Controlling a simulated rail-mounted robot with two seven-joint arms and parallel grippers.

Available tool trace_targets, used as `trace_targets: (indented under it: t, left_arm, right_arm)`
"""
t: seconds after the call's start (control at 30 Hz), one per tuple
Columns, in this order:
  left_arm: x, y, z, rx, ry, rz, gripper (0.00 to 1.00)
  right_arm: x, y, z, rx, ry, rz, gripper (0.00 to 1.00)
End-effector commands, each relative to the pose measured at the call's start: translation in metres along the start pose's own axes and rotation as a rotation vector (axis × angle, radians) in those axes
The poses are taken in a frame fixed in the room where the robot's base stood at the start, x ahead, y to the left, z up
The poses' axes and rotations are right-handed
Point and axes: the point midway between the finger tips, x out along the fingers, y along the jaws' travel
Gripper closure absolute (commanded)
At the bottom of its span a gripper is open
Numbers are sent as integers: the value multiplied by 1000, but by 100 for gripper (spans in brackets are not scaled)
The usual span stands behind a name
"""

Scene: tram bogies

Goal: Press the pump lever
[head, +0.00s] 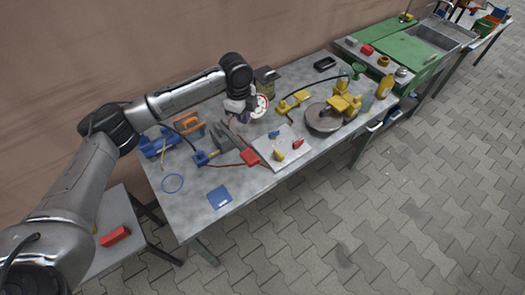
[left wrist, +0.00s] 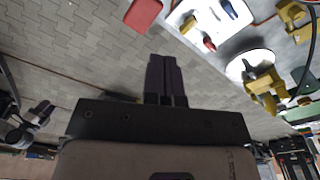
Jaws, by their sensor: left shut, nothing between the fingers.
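The blue pump (head: 206,158) stands on the grey table, with its lever running right to a red grip (head: 249,157). A red piece that looks like this grip shows at the top of the left wrist view (left wrist: 142,14). My left gripper (head: 232,122) is above the table behind the pump, partly hidden by its own wrist. In the left wrist view its dark fingers (left wrist: 165,58) are together and empty, with the red piece apart from them in the picture. A dark shape at the left edge there may be my right gripper (left wrist: 40,113); its fingers are unclear.
A pale tray (head: 262,158) with small coloured parts lies right of the lever. A round grey disc (head: 321,120) with yellow parts is farther right. The front table surface is mostly free.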

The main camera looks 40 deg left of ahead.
Motion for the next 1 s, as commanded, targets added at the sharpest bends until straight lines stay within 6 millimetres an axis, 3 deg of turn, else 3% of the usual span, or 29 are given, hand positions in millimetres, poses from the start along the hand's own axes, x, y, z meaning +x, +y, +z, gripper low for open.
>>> trace_targets:
  t: [0.2,0.4,1.0]
  left_arm:
    - [0,11,-11,296,78,59,100]
    - [-1,11,-10,444,79,54,100]
    - [3,11,-11,491,79,52,100]
  right_arm:
    - [0,0,-1,2,2,-1,57]
    - [0,0,-1,2,2,-1,57]
    - [0,2,0,-7,1,7,57]
